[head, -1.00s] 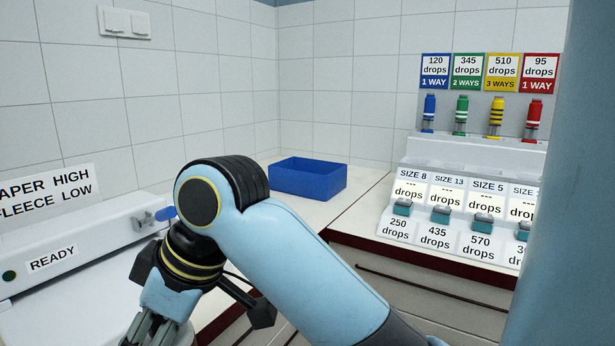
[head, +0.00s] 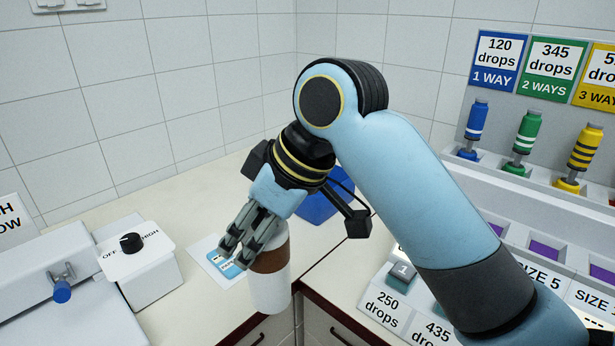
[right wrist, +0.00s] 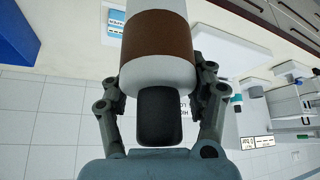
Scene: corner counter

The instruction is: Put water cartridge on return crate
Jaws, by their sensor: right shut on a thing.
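The water cartridge (head: 268,285) is a white cylinder with a brown band. My right gripper (head: 243,240) is shut on it and holds it roughly upright near the counter's front edge. My left gripper is not in view.
A white box with an OFF/HIGH knob (head: 140,262) and a machine with a blue-tipped tap (head: 40,300) stand left. A printed card (head: 212,262) lies behind the gripper. The rear left counter is clear.

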